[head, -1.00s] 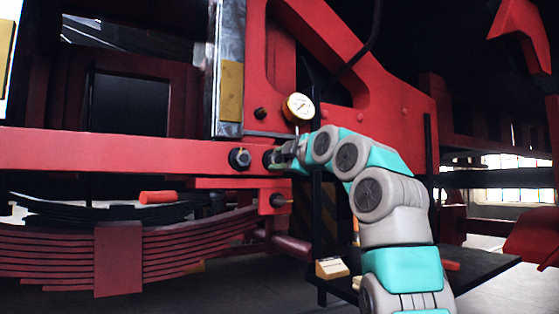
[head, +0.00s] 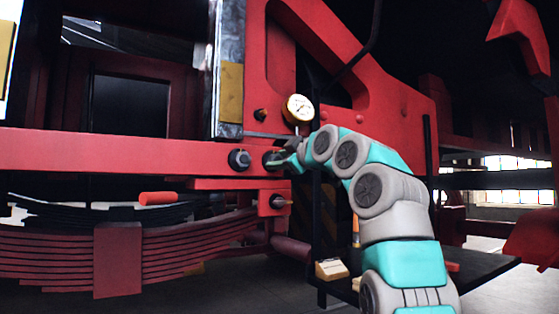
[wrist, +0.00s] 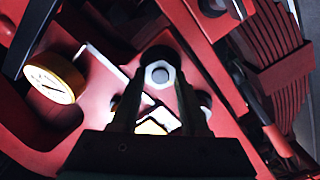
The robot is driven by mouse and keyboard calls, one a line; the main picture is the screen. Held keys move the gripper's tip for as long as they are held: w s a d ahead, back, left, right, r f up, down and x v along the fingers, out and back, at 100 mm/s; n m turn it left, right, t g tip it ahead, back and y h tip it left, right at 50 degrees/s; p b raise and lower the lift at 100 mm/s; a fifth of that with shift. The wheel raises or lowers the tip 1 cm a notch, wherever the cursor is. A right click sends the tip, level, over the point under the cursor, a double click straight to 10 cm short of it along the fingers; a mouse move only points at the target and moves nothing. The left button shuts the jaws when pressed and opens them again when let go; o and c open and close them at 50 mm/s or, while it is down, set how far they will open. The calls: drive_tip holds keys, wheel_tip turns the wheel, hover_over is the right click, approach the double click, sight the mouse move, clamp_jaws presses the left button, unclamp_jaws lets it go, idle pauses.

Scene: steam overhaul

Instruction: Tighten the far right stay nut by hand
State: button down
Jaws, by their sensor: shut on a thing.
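The far right stay nut (head: 271,159) is a dark hex nut on the red frame beam, right of another like nut (head: 239,159). My gripper (head: 284,160) reaches it from the right. In the wrist view, the pale hex end of the nut (wrist: 160,74) sits between the two dark fingertips of my gripper (wrist: 160,84). The fingers are shut on it, one on each side. The nut's seat against the beam is partly hidden by the fingers.
A round gauge (head: 298,108) stands just above my wrist and also shows in the wrist view (wrist: 52,78). Another nut (head: 278,201) is below. A leaf spring (head: 118,255) lies lower left. A dark table (head: 480,268) with a small box (head: 331,269) is at lower right.

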drive_tip(key=shift+f+m, duration=0.15)
drive_tip(key=shift+m, duration=1.05)
idle(1.3)
drive_tip(key=m+p, duration=0.1)
drive_tip(key=m, duration=0.4)
drive_tip(key=m+p, duration=0.1)
drive_tip(key=shift+w+d+r+m, duration=0.1)
drive_tip(key=shift+r+m, duration=0.1)
drive_tip(key=shift+m, duration=0.2)
drive_tip(key=shift+m+p, duration=0.45)
drive_tip(key=shift+m, duration=1.55)
drive_tip(key=shift+d, duration=0.1)
drive_tip(key=shift+c, duration=2)
unclamp_jaws()
